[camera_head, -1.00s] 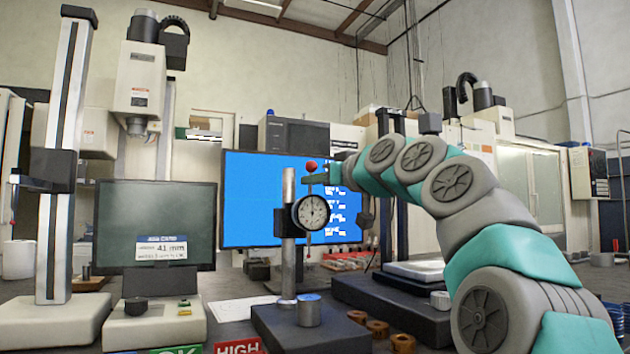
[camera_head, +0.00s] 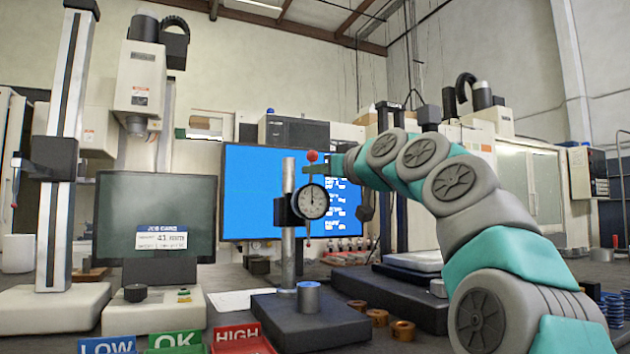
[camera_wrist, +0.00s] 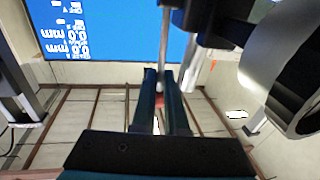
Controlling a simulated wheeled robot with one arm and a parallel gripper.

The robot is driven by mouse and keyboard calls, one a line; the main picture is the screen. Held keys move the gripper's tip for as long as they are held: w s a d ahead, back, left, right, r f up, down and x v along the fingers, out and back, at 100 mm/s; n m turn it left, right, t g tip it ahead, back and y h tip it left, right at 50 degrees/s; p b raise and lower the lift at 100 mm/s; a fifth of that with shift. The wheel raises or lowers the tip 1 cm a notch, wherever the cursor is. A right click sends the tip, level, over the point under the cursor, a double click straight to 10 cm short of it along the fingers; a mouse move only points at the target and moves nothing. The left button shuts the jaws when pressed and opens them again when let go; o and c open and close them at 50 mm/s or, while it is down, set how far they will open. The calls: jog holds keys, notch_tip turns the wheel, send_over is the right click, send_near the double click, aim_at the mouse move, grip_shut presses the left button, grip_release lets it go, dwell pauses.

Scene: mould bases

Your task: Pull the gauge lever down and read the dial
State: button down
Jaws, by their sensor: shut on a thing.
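The dial gauge (camera_head: 313,201) has a round white face and is mounted on a metal post (camera_head: 288,230). Its needle looks to point near the top, but the marks are too small to read. A red knob (camera_head: 312,155) tops the gauge's stem. My gripper (camera_head: 318,169) is shut on the gauge lever, just below the knob. In the wrist view, my gripper's two dark fingers (camera_wrist: 160,105) are close together around the thin stem, with a bit of red between them. A grey metal cylinder (camera_head: 308,297) stands on the base under the gauge tip, a gap between them.
Bins labelled LOW (camera_head: 107,345), OK (camera_head: 175,341) and HIGH (camera_head: 238,337) stand at the front. A job card (camera_head: 161,238) is on the dark screen at left. Brown rings (camera_head: 402,330) lie right of the dark gauge base (camera_head: 335,328). A blue monitor (camera_head: 255,200) stands behind.

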jog(key=shift+s+f+b, duration=0.15)
jog(key=shift+s+b, duration=0.1)
jog(key=shift+b, duration=0.55)
jog(key=c, duration=1.2)
grip_release()
jog(key=shift+d, duration=0.1)
jog(key=shift+c, duration=0.2)
jog(key=shift+s, duration=0.1)
jog(key=b+v, duration=0.1)
jog(key=v, duration=0.6)
jog(key=shift+s+d+f+b, duration=0.2)
jog(key=shift+s+f+b, duration=0.05)
jog(key=shift+b, duration=0.15)
